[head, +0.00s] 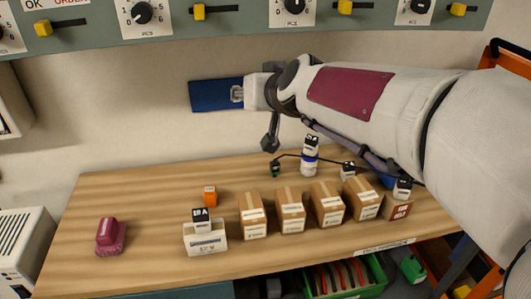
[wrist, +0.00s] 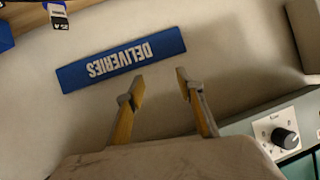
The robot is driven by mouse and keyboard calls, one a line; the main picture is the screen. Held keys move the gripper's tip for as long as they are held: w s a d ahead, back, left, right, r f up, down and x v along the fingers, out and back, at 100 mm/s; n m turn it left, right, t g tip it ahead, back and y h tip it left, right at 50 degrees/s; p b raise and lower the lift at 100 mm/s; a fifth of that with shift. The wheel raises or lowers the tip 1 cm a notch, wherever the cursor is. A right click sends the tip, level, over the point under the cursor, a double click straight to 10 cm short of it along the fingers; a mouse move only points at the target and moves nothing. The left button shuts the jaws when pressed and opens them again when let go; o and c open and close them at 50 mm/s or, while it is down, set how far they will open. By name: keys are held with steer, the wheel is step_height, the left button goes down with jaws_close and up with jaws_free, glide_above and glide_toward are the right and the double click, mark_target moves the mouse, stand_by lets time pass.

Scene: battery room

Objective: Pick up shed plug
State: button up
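My gripper (wrist: 160,82) is open and empty in the wrist view, its two yellow-sided fingers apart in front of the wall. In the head view my gripper (head: 238,93) is raised well above the table, by a blue wall sign (head: 212,96). No thing in view is readable as the shed plug. A small dark green piece (head: 275,170) is at the left end of a black cable (head: 315,158) towards the table's back; it may be a plug, but it is too small to tell. My arm hides part of the back right.
The wooden table (head: 150,190) holds a row of cardboard boxes (head: 291,211), a white bottle (head: 309,160), an orange block (head: 209,196), a white holder (head: 205,240) and a maroon item (head: 110,235). A control panel (head: 240,20) with knobs overhangs. The table's left middle is clear.

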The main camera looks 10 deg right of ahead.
steer(key=w+d+r+m+t+h, duration=0.1)
steer(key=w+m+t+h, duration=0.1)
steer(key=w, duration=0.7)
steer(key=w+d+r+m+t+h, duration=0.1)
steer(key=w+d+m+h, duration=0.1)
steer(key=w, duration=0.6)
steer(key=w+d+f+m+g+h, duration=0.1)
steer(key=w+d+f+m+h, duration=0.2)
steer(key=w+f+m+h, duration=0.4)
steer(key=m+g+h, duration=0.4)
steer(key=m+g, duration=0.1)
steer(key=g, duration=0.7)
glide_toward(275, 169)
steer(key=shift+w+d+f, duration=0.75)
steer(key=shift+w+d, duration=0.15)
steer(key=shift+d, duration=0.1)
steer(key=shift+s+a+f, duration=0.15)
steer(key=shift+s+f, duration=0.2)
steer(key=shift+f, duration=0.05)
